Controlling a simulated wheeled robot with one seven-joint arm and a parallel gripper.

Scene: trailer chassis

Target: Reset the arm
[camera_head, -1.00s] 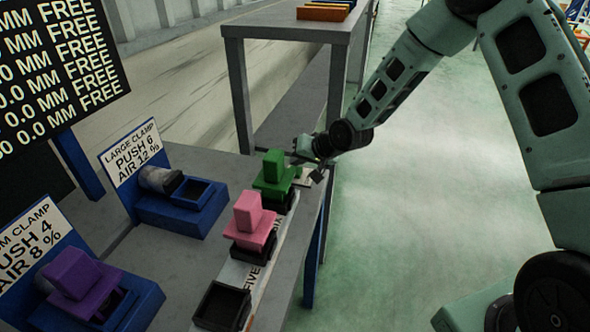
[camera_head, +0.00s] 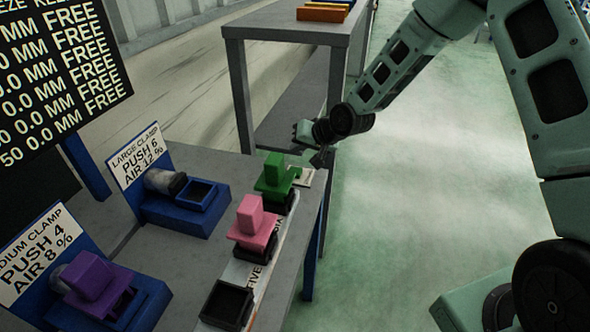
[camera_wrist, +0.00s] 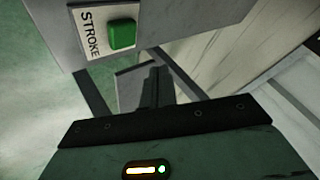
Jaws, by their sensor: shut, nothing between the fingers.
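My gripper (camera_head: 321,158) is beyond the right end of the grey bench, close to its far corner, and looks empty. In the wrist view its dark fingers (camera_wrist: 156,86) are together with nothing between them. My arm reaches in from the upper right and bends down to the wrist. In the wrist view a green button (camera_wrist: 122,35) beside a label reading STROKE (camera_wrist: 90,30) sits on the bench corner, apart from the fingers.
Green (camera_head: 273,176) and pink (camera_head: 251,222) blocks stand in a row with an empty black holder (camera_head: 225,305). A purple block (camera_head: 90,275) sits at the medium clamp; the large clamp (camera_head: 185,205) looks empty. A grey table (camera_head: 285,32) stands behind. Green floor at right is clear.

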